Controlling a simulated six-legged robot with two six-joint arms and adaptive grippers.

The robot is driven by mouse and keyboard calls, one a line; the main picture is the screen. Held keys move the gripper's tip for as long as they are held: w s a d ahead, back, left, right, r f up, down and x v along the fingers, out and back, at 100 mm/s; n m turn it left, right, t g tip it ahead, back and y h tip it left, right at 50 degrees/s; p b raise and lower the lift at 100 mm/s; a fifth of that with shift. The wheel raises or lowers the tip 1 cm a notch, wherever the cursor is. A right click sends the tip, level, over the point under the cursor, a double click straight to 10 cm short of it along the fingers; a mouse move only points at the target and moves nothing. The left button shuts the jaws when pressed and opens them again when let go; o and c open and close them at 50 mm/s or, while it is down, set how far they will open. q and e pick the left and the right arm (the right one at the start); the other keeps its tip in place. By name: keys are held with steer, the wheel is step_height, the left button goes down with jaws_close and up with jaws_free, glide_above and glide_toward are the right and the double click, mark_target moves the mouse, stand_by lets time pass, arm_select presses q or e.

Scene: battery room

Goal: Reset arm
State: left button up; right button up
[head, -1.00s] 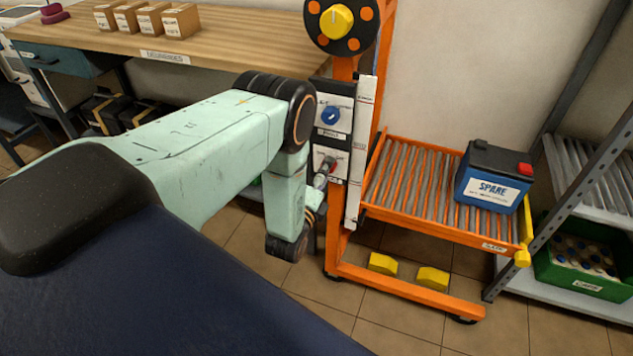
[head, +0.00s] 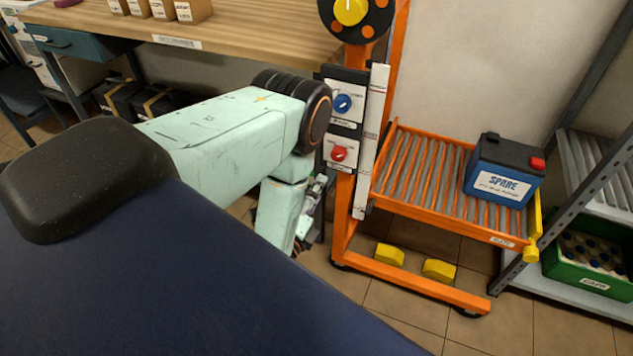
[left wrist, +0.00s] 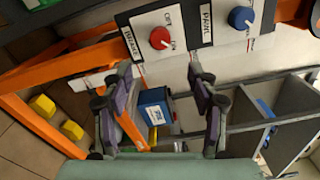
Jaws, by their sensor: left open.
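My left arm comes in from the left in the head view and bends down beside the orange stand. My left gripper (head: 312,212) is partly hidden behind the forearm there, below and left of the red knob (head: 339,153). In the left wrist view the gripper (left wrist: 159,68) is open, with nothing held between its fingers. The red knob (left wrist: 160,38) and the blue knob (left wrist: 241,18) lie beyond the fingertips, apart from them. In the head view the blue knob (head: 343,103) sits above the red one. My right gripper is not in view.
The orange stand (head: 420,287) carries a roller tray (head: 410,175) with a blue SPARE battery (head: 502,172). A wooden workbench (head: 262,28) is behind my arm. A grey shelf (head: 592,295) with a green crate (head: 590,283) stands at right. Open floor shows in front of the stand.

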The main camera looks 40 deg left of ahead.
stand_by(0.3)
arm_select(q)
steer(key=s+d+f+n+g+h, duration=0.3)
steer(key=s+d+f+n+g, duration=0.1)
steer(key=s+f+n+g, duration=0.75)
steer(key=s+d+r+n+g, duration=0.2)
steer(key=s+d+n+g, duration=0.1)
steer(key=s, duration=0.5)
steer(key=s+d+r+n+g+h, duration=0.1)
steer(key=s+d+r+n+g, duration=0.2)
steer(key=s, duration=0.5)
steer(key=shift+n, duration=0.45)
